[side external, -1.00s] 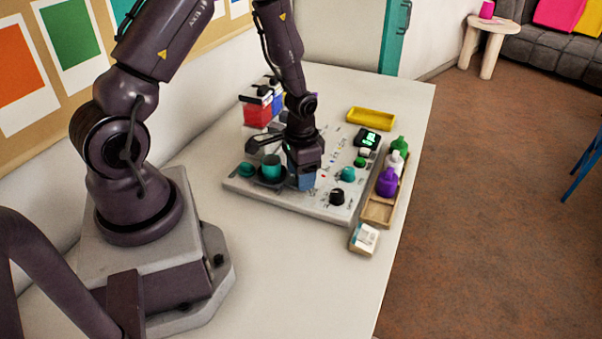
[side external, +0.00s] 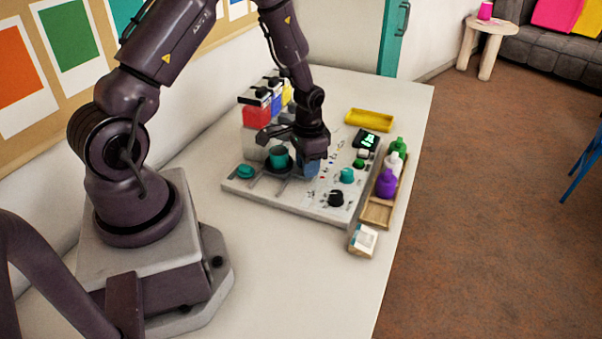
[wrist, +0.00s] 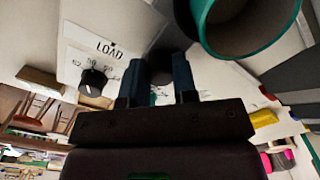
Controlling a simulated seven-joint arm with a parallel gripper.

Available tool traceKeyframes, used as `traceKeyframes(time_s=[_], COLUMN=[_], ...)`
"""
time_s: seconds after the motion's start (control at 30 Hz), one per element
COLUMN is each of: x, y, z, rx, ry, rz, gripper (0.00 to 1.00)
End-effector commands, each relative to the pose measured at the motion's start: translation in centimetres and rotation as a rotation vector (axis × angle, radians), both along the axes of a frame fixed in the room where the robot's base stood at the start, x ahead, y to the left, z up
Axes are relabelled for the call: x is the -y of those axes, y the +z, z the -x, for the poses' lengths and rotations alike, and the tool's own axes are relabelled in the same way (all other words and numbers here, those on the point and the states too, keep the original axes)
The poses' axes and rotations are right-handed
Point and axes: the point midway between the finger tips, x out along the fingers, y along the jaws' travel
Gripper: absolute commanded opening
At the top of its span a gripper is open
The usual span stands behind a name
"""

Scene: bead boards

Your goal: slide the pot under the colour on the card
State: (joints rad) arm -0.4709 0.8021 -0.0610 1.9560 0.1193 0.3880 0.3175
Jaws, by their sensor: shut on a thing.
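The teal pot (side external: 278,156) stands upright on a dark round holder on the grey board (side external: 300,203). Its open rim also shows large at the top of the wrist view (wrist: 245,25). My gripper (side external: 311,172) is beside the pot, to its right. In the wrist view its two blue fingers (wrist: 160,68) are closed around a dark handle (wrist: 162,70); how it joins the holder is hard to see. Red (side external: 257,116), blue (side external: 277,104) and yellow (side external: 288,96) containers stand behind the pot. I cannot tell which card is the task's card.
A black dial (side external: 336,198) and teal knob (side external: 347,175) stand on the board's right side. A wooden tray (side external: 376,212) holds green, white and purple bottles. A small white-and-teal box (side external: 363,240) lies in front. A yellow tray (side external: 369,119) is behind.

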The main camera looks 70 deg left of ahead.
Motion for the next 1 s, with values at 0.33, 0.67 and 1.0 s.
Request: traceKeyframes(time_s=[0.33, 0.67, 1.0], x=[-5.4, -7.1, -7.1], y=[-0.1, 0.0, 0.0], z=[-5.6, -7.2, -7.2], rx=[0.004, 0.004, 0.003], ry=[0.000, -0.002, -0.002], rz=[0.000, 0.001, 0.001], gripper=[0.00, 0.00, 0.52])
